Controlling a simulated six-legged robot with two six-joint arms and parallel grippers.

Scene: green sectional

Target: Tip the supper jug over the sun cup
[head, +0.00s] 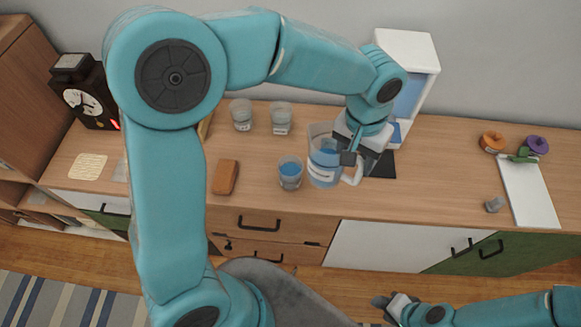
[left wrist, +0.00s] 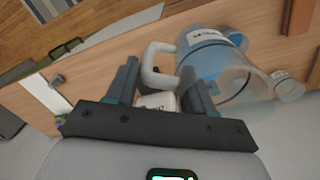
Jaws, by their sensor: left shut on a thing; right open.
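The clear jug (head: 321,172) has a white label, a pale handle and blue liquid inside. It looks about upright over the counter; I cannot tell whether it touches it. My left gripper (head: 352,150) is shut on its handle. In the left wrist view the jug (left wrist: 213,58) stands beyond the fingers, with the handle (left wrist: 158,58) between them. A labelled cup (head: 290,173) with blue in it is just left of the jug. Two more labelled cups, one (head: 241,114) and another (head: 281,118), stand behind. The labels are unreadable, so I cannot tell which is the sun cup. My right gripper (head: 393,303) is open, low in front of the counter.
A brown block (head: 225,177) lies left of the near cup. A white dispenser-like machine (head: 408,48) stands behind the jug. A dark scale (head: 85,92) is at the far left. A white board (head: 529,192) and small vegetables are at right. The counter's right middle is clear.

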